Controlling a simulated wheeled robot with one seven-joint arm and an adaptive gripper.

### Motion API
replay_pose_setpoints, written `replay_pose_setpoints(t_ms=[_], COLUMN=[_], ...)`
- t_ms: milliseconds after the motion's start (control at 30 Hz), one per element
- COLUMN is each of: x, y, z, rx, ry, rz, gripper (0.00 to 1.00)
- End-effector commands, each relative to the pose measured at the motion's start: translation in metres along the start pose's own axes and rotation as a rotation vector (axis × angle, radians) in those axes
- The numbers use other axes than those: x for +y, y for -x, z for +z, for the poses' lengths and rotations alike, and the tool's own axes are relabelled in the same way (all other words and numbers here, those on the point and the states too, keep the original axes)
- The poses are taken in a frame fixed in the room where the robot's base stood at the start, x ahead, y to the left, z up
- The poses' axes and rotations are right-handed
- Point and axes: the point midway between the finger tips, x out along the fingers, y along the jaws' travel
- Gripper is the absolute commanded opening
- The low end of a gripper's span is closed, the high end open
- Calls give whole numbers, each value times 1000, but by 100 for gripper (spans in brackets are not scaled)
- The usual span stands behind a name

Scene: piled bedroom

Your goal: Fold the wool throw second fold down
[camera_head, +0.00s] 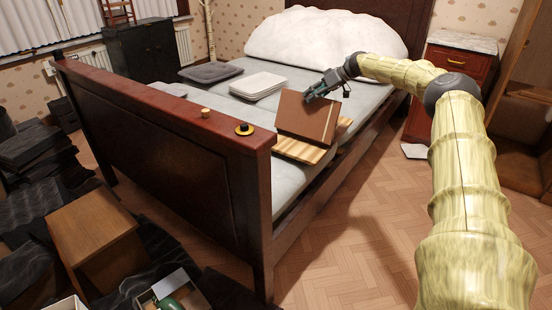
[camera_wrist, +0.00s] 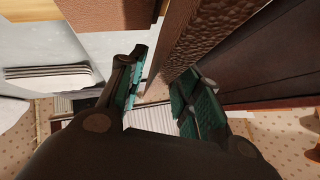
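A brown panel (camera_head: 303,117), which I take to be the wool throw, stands tilted up on a striped wooden board (camera_head: 300,150) at the bed's near side. My gripper (camera_head: 322,88) is at its upper edge in the head view. In the wrist view the brown, ribbed surface (camera_wrist: 215,40) rises close by the right finger, and a flatter brown part (camera_wrist: 105,14) shows at the top left. My gripper's green-padded fingers (camera_wrist: 162,92) stand apart. I see no firm grip on the brown edge; contact is unclear. The panel's far side is hidden in the head view.
The bed (camera_head: 170,140) has a high red-brown footboard with a small yellow-and-black item (camera_head: 244,129) and a wooden knob (camera_head: 205,113) on top. A white folded stack (camera_head: 258,85) and grey cushion (camera_head: 211,72) lie on the bed. A nightstand (camera_head: 458,58) stands right. Clutter fills the left floor.

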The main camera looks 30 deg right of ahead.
Motion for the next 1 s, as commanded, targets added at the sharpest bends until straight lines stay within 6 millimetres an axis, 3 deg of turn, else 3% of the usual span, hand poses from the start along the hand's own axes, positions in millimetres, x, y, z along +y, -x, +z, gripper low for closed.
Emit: replay_pose_setpoints(t_ms=[1000], x=[1], y=[59], z=[0], rx=[0], ry=[-1], rz=[0], gripper=[34])
